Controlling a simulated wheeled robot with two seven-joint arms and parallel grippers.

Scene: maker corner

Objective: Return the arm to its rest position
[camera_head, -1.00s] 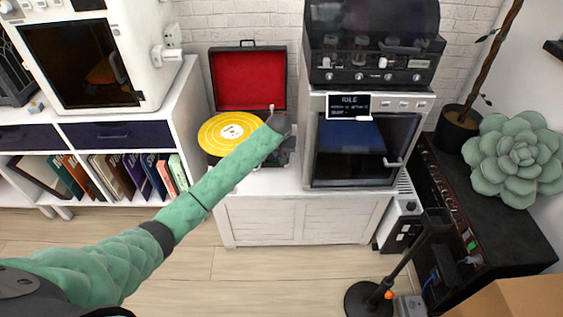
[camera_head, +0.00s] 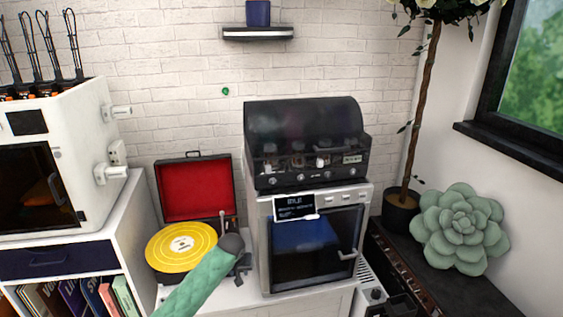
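My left arm, green with dark joints, rises from the bottom edge in the head view. My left gripper (camera_head: 243,264) is dark and small, at the front right corner of the record player, in front of the white cabinet's top. It is partly hidden by my own wrist, so I cannot tell whether it is open or shut, or whether it touches the player. Nothing is clearly seen held in it.
The record player (camera_head: 170,198) has a red-lined open lid and a yellow record (camera_head: 181,246). A boxy machine with a dark glass door (camera_head: 313,252) stands right of my gripper. A white machine (camera_head: 85,135) stands left. A succulent (camera_head: 460,228) and potted tree (camera_head: 400,212) are at right.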

